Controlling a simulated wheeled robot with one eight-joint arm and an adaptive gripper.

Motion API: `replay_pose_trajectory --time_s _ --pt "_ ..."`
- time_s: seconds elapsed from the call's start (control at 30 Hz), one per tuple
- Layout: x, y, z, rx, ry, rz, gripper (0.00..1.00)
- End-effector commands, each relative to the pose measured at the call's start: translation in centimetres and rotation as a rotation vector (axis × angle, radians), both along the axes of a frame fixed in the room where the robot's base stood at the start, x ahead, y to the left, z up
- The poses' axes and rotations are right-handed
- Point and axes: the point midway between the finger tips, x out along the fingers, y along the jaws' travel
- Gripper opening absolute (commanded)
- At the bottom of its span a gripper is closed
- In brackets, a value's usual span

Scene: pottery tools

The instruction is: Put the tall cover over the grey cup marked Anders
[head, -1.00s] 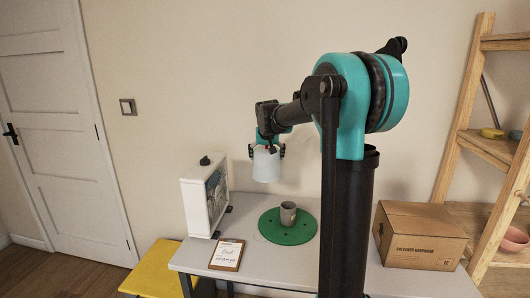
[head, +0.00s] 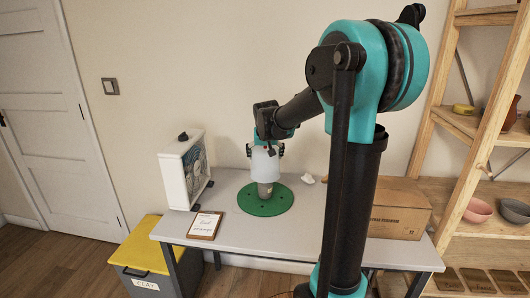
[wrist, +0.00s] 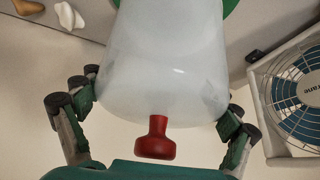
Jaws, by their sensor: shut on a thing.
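The tall cover (head: 264,164) is a whitish, see-through vessel held mouth down. In the wrist view the cover (wrist: 165,60) fills the top middle, its red knob (wrist: 157,141) pointing to my palm. My gripper (head: 265,150) is shut on the cover's upper part, a finger on each side. The grey cup (head: 265,191) stands upright on a round green mat (head: 284,203). The cover's lower edge overlaps the cup's top in the head view, leaving the cup's lower part bare. Whether the rim is around the cup or in front of it, I cannot tell. No name is readable.
The mat lies on a grey table (head: 232,235). A white fan box (head: 176,183) stands at its left, a clipboard (head: 205,225) in front. A cardboard box (head: 398,211) is at the right behind my arm. Small pale pieces (head: 307,179) lie behind the mat.

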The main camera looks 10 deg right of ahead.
Motion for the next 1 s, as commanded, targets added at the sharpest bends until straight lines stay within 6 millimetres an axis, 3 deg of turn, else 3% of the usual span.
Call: replay_pose_trajectory --time_s 1.0 --pt "0.0 0.0 -7.4 0.0 0.0 0.0 0.61"
